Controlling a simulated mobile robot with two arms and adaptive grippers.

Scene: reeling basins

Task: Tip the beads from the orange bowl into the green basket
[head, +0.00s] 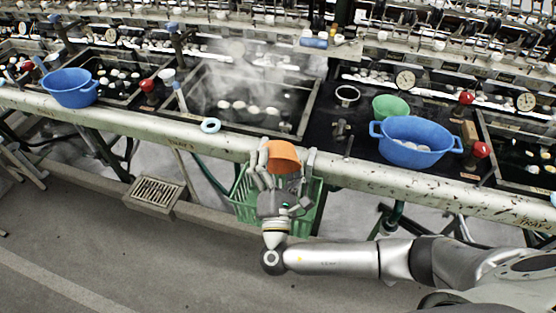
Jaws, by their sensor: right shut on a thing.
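The orange bowl (284,156) is in my right gripper (284,168), in the middle of the head view. The gripper's fingers are closed around the bowl, which looks tilted, with its orange side towards me. The green basket (243,208) shows behind and below the gripper, under the metal rail. The bowl and gripper overlap the basket's far part in the picture, and the gripper and wrist hide much of its inside. I cannot see any beads in the bowl or basket. My left gripper is not in the view.
A long metal rail (430,186) runs across in front of steaming basins (255,92). A blue tub (418,142) with white cocoons and a green bowl (391,107) stand at right. Another blue tub (70,88) stands at left. A floor grate (156,193) lies left of the basket.

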